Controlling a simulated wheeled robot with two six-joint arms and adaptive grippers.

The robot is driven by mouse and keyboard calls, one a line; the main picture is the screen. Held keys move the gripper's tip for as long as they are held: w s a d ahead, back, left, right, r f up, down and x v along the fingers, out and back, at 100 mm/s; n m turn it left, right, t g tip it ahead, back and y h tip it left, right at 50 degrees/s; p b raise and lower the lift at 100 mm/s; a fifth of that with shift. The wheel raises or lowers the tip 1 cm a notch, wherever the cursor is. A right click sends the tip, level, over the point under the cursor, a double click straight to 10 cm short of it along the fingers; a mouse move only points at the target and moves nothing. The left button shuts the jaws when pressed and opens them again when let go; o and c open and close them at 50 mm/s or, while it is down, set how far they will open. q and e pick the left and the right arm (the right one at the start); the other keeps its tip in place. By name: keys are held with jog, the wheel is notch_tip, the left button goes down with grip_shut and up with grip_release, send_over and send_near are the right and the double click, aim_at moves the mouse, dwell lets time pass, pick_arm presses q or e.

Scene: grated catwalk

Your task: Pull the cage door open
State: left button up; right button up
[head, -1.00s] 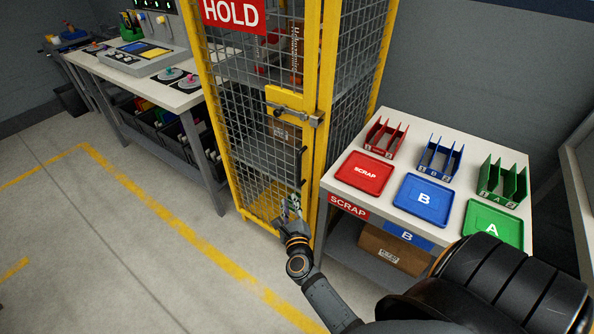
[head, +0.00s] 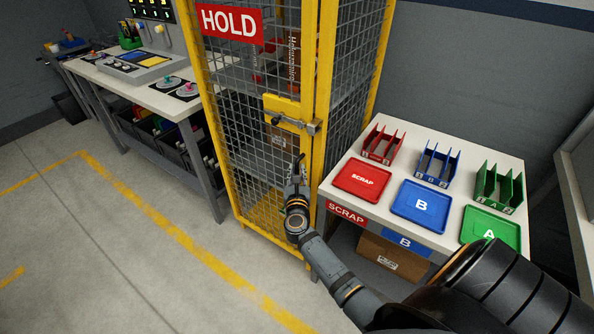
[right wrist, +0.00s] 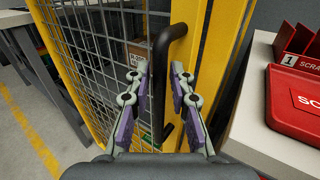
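The yellow-framed mesh cage (head: 318,70) stands in the middle of the head view with a red HOLD sign (head: 230,22) on its door (head: 262,165). The door looks shut. A yellow latch plate with a metal bolt (head: 292,120) sits at the door's right edge. Below it is a black vertical bar handle (right wrist: 165,60), best seen in the right wrist view. My right gripper (right wrist: 159,72) is open in front of the handle, with its purple-padded fingers apart and the bar between or just beyond them. I cannot tell whether it touches. My left gripper is not in view.
A table (head: 340,192) with red, blue and green trays and racks stands close to the right of the cage. A workbench (head: 185,103) with a control panel stands to the left. The floor in front of the door is clear, with yellow lines.

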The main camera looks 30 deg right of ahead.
jog(key=shift+w+d, duration=0.1)
jog(key=shift+w, duration=0.05)
grip_shut()
dwell(0.4)
